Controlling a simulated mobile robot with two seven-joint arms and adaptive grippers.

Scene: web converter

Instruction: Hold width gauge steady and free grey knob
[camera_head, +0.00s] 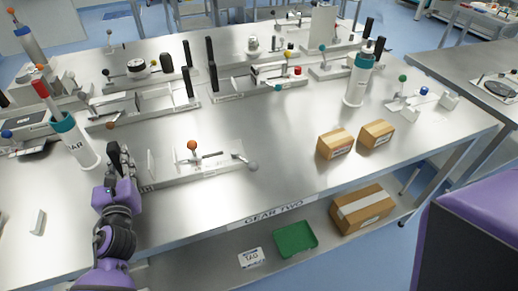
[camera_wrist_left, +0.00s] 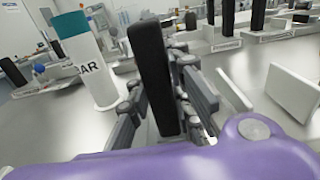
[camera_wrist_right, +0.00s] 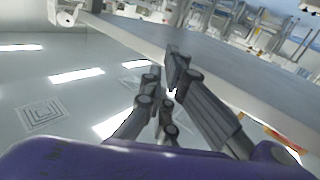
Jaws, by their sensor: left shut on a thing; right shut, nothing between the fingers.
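The width gauge (camera_head: 205,174) lies near the front edge of the steel table, a low metal rail with an upright plate and an orange knob (camera_head: 192,145). A grey knob (camera_head: 253,166) is at its right end on a short lever. My left gripper (camera_head: 118,158) is at the gauge's left end. In the left wrist view my left gripper (camera_wrist_left: 160,112) is shut on a black upright post (camera_wrist_left: 152,70). My right gripper (camera_wrist_right: 172,85) shows only in the right wrist view, shut and empty, near a table edge with floor to its left.
Several other gauges stand farther back. Two cardboard boxes (camera_head: 335,144) (camera_head: 376,133) sit right of the gauge. A lower shelf holds a green tray (camera_head: 295,238) and a larger box (camera_head: 362,208). Table around the grey knob is clear.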

